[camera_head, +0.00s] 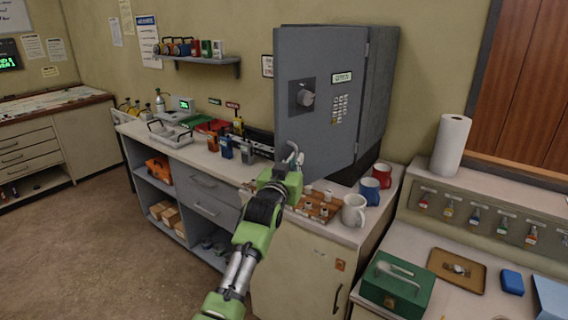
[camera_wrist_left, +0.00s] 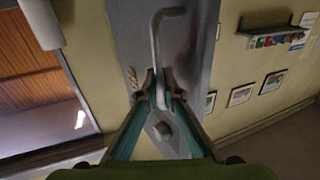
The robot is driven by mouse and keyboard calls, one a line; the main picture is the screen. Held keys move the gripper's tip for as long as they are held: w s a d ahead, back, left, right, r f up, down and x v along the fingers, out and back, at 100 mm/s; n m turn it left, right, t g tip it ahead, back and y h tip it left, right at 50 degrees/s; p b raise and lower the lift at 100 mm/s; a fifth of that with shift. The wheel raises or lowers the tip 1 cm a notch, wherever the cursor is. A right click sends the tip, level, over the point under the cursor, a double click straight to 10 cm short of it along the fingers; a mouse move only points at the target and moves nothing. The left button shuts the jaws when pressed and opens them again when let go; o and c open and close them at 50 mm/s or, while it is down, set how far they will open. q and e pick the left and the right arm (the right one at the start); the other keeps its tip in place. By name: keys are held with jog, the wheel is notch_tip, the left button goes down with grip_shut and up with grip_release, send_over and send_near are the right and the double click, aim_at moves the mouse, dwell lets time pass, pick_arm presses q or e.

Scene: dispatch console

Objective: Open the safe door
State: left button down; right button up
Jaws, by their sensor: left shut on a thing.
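The grey safe stands on the counter in the head view, with its door (camera_head: 318,70) facing me. I cannot tell whether the door is ajar. My left gripper (camera_head: 291,166) is at the handle. In the left wrist view, the fingers (camera_wrist_left: 161,88) are shut around the rod of the handle (camera_wrist_left: 155,45), whose upper end bends right. The door panel (camera_wrist_left: 200,40) is behind it. My right gripper is not in view.
A board with small items (camera_head: 318,208) and a white mug (camera_head: 354,211), a blue mug (camera_head: 369,191) and a red mug (camera_head: 382,174) stand below and right of the door. Tools and trays fill the counter to the left. A green box (camera_head: 397,283) sits at front right.

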pick_arm(q)
jog(key=shift+d+r, duration=0.1)
jog(key=shift+r, duration=0.25)
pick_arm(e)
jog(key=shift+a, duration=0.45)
pick_arm(q)
jog(key=c, duration=2.6)
grip_release()
jog(key=shift+o, duration=0.3)
jog(key=shift+d+f, duration=0.15)
jog(key=shift+d, duration=0.05)
jog(key=shift+f, duration=0.15)
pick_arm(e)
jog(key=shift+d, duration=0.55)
pick_arm(q)
jog(key=shift+a, duration=0.15)
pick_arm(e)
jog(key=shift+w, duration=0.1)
pick_arm(q)
jog(key=v, duration=1.2)
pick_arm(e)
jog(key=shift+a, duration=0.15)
